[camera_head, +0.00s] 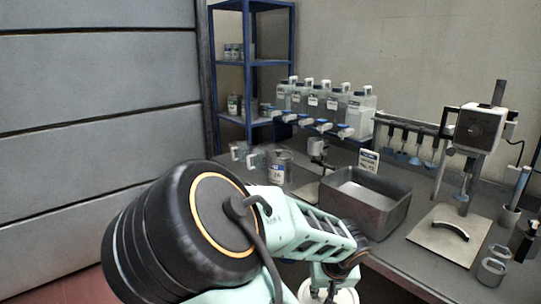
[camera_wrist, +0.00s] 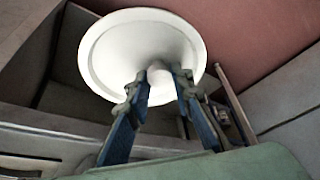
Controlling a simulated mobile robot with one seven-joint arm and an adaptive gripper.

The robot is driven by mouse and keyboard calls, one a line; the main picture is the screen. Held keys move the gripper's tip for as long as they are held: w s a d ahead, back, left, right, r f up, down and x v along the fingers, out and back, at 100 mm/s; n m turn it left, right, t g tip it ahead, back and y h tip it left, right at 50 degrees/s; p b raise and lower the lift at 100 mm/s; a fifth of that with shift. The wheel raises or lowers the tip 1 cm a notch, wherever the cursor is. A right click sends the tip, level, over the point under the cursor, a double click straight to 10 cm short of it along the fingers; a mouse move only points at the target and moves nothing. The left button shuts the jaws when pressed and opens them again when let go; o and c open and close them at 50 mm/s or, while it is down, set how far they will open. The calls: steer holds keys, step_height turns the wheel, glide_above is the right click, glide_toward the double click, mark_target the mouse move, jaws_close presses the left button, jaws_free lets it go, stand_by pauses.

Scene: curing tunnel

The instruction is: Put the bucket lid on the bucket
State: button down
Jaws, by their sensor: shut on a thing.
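The bucket lid (camera_wrist: 110,55) is a white round disc with a raised rim and a central knob. My gripper (camera_wrist: 160,79) is shut on the knob, one blue-and-dark finger on each side. In the head view, the white lid (camera_head: 345,297) shows only partly at the bottom edge, below my gripper (camera_head: 329,288), in front of the bench. My arm covers much of that area. I cannot make out the bucket in either view.
White jugs (camera_head: 313,103) stand behind. A blue shelf rack (camera_head: 247,64) is at the back. Reddish floor (camera_wrist: 262,35) shows beyond the lid.

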steer(key=w+p+v, duration=0.1)
steer(key=p+v, duration=1.1)
steer(key=v, duration=0.1)
steer(key=shift+r+p, duration=0.4)
steer(key=shift+d, duration=0.2)
